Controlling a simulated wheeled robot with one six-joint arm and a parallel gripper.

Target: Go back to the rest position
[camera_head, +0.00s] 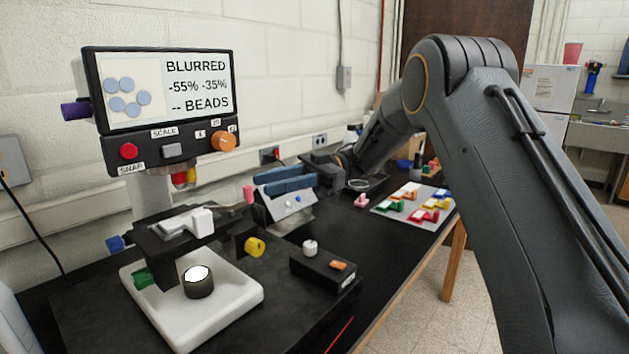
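My arm reaches from the right side over the black bench (395,247) toward the wall.
A microscope-like device with a white base (222,312) and a screen (168,88) reading "BLURRED -55% -35% -- BEADS" stands at left. A black control box (325,272) is beside it. A grey mat (436,215) with several coloured pieces lies right of the gripper.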

